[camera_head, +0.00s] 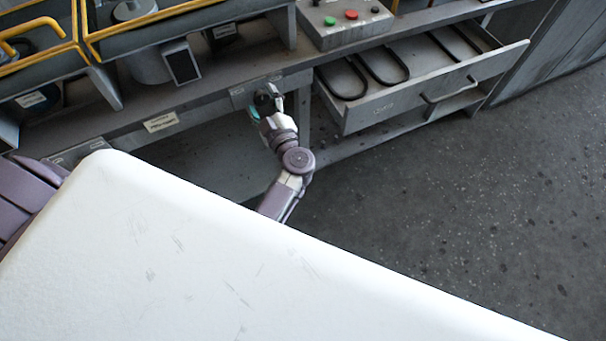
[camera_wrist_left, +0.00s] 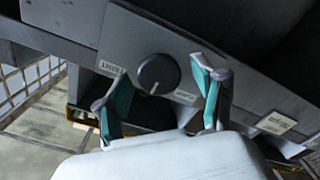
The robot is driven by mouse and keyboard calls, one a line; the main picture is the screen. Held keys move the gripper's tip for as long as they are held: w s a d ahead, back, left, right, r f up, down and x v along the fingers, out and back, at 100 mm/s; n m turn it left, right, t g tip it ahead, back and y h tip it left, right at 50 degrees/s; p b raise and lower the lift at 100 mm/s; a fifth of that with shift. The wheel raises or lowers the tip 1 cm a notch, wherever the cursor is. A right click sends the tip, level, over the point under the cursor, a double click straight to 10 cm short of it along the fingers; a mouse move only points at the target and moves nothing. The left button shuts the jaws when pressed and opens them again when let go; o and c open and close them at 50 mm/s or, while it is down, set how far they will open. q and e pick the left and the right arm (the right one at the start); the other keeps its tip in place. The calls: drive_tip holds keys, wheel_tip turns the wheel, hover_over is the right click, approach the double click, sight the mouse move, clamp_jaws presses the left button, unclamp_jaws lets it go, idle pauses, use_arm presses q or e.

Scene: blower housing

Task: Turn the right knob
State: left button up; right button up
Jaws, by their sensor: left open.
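The knob (camera_wrist_left: 158,74) is round and dark grey with a pale pointer line, mounted on a grey plate (camera_wrist_left: 128,38) in the left wrist view. My left gripper (camera_wrist_left: 160,92) is open, its teal-padded fingers spread to either side of the knob, with gaps visible on both sides. In the head view my left gripper (camera_head: 267,103) is at the bench's front edge, in front of the plate (camera_head: 240,96); it largely hides the knob there. I cannot tell how far the fingertips are from the plate. My right gripper is not in view.
An open drawer (camera_head: 410,98) with dark loops sticks out just right of my left gripper. A control box (camera_head: 345,18) with green and red buttons stands on the bench above. Yellow-railed bins (camera_head: 150,22) are at the upper left. The floor at right is clear.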

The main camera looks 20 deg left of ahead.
use_arm(q)
drive_tip(key=m, duration=0.4)
drive_tip(key=m+b, duration=0.1)
drive_tip(key=m, duration=0.4)
drive_tip(key=shift+w+f+b, duration=0.1)
drive_tip(key=shift+b, duration=0.3)
drive_tip(key=v, duration=1.4)
drive_tip(key=w+d+f+m+t+h, duration=0.2)
drive_tip(key=d+f+m+t+h, duration=0.35)
drive_tip(key=f+m+h, duration=0.4)
drive_tip(key=s+d+f+m+g+h, duration=0.1)
drive_tip(key=s+d+f+h, duration=0.1)
drive_tip(key=f, duration=0.5)
drive_tip(key=s+d+f+m+g+h, duration=0.1)
drive_tip(key=s+f+g+h, duration=0.1)
drive_tip(key=f, duration=0.6)
drive_tip(key=shift+s+d+f+h, duration=0.25)
drive_tip(key=shift+s+d+h, duration=0.1)
drive_tip(key=shift+s+h, duration=0.3)
drive_tip(key=shift+g, duration=0.25)
